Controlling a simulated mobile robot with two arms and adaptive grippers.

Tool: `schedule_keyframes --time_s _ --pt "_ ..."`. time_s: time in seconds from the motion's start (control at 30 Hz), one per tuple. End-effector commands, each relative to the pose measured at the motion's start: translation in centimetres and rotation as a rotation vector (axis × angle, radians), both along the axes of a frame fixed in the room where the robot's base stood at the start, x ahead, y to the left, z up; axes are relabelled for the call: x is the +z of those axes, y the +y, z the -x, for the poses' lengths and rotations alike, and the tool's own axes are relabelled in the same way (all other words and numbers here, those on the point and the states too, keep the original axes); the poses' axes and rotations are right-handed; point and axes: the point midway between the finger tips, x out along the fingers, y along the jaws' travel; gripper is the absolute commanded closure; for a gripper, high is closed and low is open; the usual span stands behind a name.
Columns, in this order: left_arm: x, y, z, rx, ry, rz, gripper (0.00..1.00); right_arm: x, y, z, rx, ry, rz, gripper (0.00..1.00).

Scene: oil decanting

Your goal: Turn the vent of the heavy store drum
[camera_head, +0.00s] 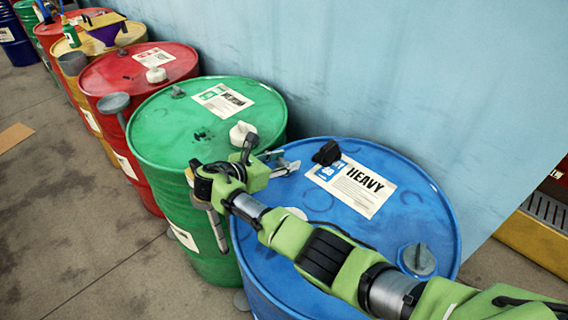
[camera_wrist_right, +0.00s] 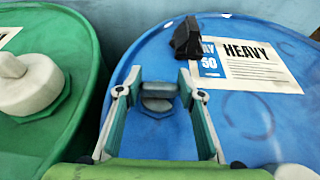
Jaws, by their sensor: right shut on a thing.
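The heavy store drum (camera_head: 415,200) is blue, with a white label reading HEAVY (camera_head: 352,186) on its lid. Its vent (camera_wrist_right: 158,98) is a small grey knob near the lid's edge; in the head view my gripper hides it. In the head view the right gripper (camera_head: 279,163) is at the lid's far left edge, beside the green drum. My left gripper is not in view.
A black block (camera_head: 327,153) stands on the blue lid close to my fingers. A grey cap (camera_head: 418,260) is at the lid's right. The green drum (camera_head: 165,130) with a white cap (camera_head: 242,133) stands close on the left; a blue wall (camera_head: 400,70) is behind.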

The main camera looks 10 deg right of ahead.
Motion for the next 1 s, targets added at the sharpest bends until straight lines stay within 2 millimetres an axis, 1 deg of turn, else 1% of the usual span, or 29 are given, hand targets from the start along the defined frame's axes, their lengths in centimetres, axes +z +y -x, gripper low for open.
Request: schedule_keyframes --time_s 0.37,0.4,0.43,0.47,0.83,0.93,1.0 --pt "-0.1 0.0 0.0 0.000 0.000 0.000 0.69 -0.1 -0.1 0.0 -0.006 0.001 -0.001 0.86" --pt "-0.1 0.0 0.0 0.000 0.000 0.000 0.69 -0.1 -0.1 0.0 -0.006 0.001 -0.001 0.60" --pt "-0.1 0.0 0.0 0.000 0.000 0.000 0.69 -0.1 -0.1 0.0 -0.006 0.002 -0.001 0.52" --pt "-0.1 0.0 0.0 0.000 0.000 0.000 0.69 -0.1 -0.1 0.0 -0.006 0.002 -0.001 0.47" --pt "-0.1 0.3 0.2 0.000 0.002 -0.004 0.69 0.2 0.0 0.0 -0.004 -0.001 -0.002 0.47" --pt "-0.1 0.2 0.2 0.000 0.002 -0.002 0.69 1.1 0.0 -0.1 -0.003 -0.002 -0.002 0.47" --pt "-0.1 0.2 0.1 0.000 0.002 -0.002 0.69 2.2 0.0 -0.1 -0.004 -0.003 -0.003 0.47"
